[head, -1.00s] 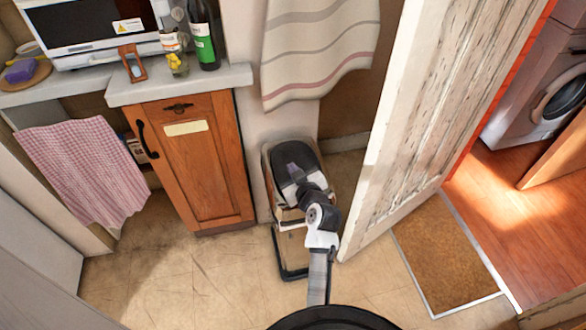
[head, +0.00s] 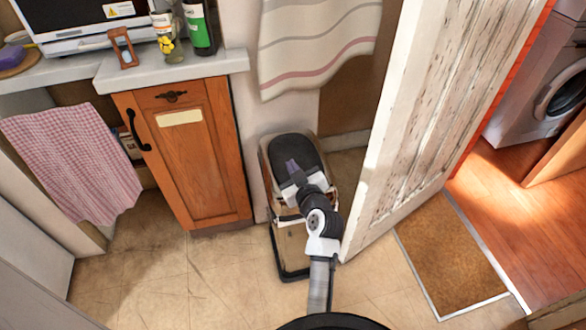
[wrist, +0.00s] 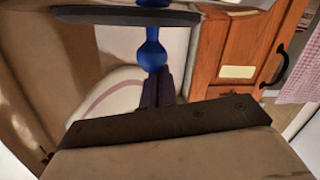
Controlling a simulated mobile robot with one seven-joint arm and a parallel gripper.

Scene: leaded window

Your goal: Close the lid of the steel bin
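The steel bin (head: 293,252) stands on the floor between the wooden cabinet and the white door, with a black base rim. Its lid (head: 288,147) looks raised at the back, showing a dark oval face with a pale rim. My gripper (head: 292,167) is in front of that dark face, overlapping it; whether they touch I cannot tell. My arm hides part of the bin's top. In the wrist view my purple fingers (wrist: 157,88) appear together with nothing visible between them. A blue shape beyond their tips may be a reflection in a shiny surface.
A wooden cabinet (head: 185,155) stands left of the bin. The peeling white door (head: 430,110) stands close on the right. A striped towel (head: 318,45) hangs above and behind. A brown doormat (head: 455,255) lies at right. The floor at front left is clear.

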